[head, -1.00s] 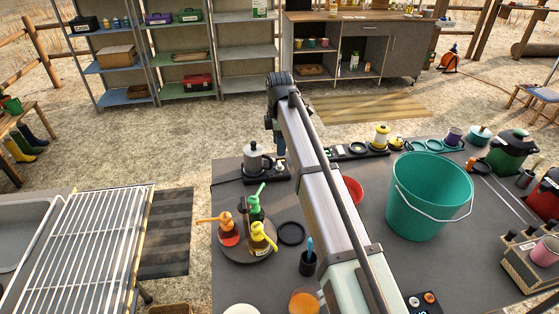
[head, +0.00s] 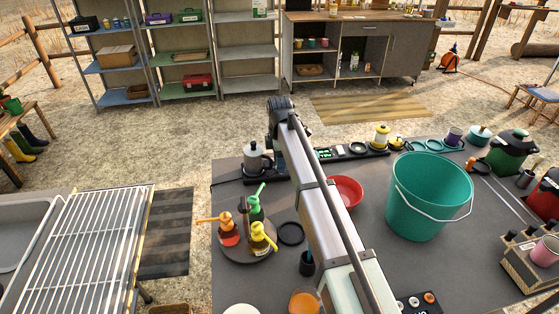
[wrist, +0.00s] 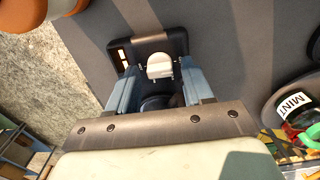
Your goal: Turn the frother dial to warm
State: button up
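A black panel (wrist: 174,40) with small pale marks on its left end fills the upper middle of the wrist view. A cream knob (wrist: 160,65), apparently the frother dial, stands on it; its setting cannot be read. My gripper (wrist: 160,69) has its two blue-grey fingers apart, one on each side of the knob, with gaps showing. In the head view a silver jug (head: 255,158) stands on a black base (head: 252,181) at the table's far left edge. My arm comes down beside it and hides the base's right end, the dial and most of my gripper.
A turntable (head: 247,250) with syrup bottles stands nearer, left of my arm; a bottle labelled MINT (wrist: 293,104) shows at the right of the wrist view. A red bowl (head: 347,189) and a teal bucket (head: 428,195) stand right of my arm.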

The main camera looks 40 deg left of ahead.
jog(key=c, duration=0.9)
jog(key=shift+m, duration=1.6)
grip_shut()
jog(key=o, duration=1)
grip_release()
jog(key=shift+o, duration=0.2)
notch_tip(320, 180, up, 14)
jog(key=shift+f, duration=0.1)
